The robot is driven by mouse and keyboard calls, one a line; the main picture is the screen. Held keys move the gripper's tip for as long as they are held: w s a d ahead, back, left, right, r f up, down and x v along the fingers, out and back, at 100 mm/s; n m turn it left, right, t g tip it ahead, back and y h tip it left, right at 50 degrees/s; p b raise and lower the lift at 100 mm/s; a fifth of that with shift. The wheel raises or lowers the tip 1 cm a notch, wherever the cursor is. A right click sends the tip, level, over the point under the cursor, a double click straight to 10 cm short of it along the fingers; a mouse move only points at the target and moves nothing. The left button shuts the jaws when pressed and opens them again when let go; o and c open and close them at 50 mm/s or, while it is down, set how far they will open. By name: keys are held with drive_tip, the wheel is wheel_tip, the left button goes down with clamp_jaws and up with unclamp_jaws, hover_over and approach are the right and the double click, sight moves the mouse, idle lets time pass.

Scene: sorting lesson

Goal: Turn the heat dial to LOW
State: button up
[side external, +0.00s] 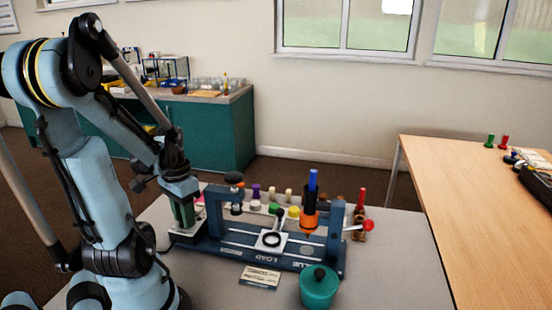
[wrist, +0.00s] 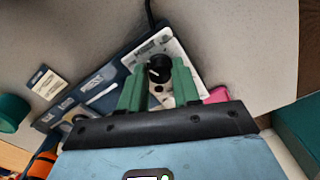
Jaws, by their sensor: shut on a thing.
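The heat dial (wrist: 159,68) is a round black knob on a white plate (wrist: 172,45) at one end of the blue fixture. My gripper (wrist: 158,86) has its two green fingers on either side of the knob and is shut on it. In the side external view my gripper (side external: 184,214) points down at the left end of the blue fixture (side external: 255,254); the dial is hidden there behind the fingers. The plate's markings are too small to read, and I cannot tell which setting the dial points to.
The blue fixture holds an orange-and-black tool (side external: 310,212) with a blue top. Several coloured pegs stand behind. The grey table (side external: 400,265) is clear at right.

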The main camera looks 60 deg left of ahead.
drive_tip(key=o, duration=1.1)
drive_tip(key=shift+c, duration=0.2)
drive_tip(key=shift+r, duration=0.1)
wheel_tip(320, 180, up, 12)
idle(0.4)
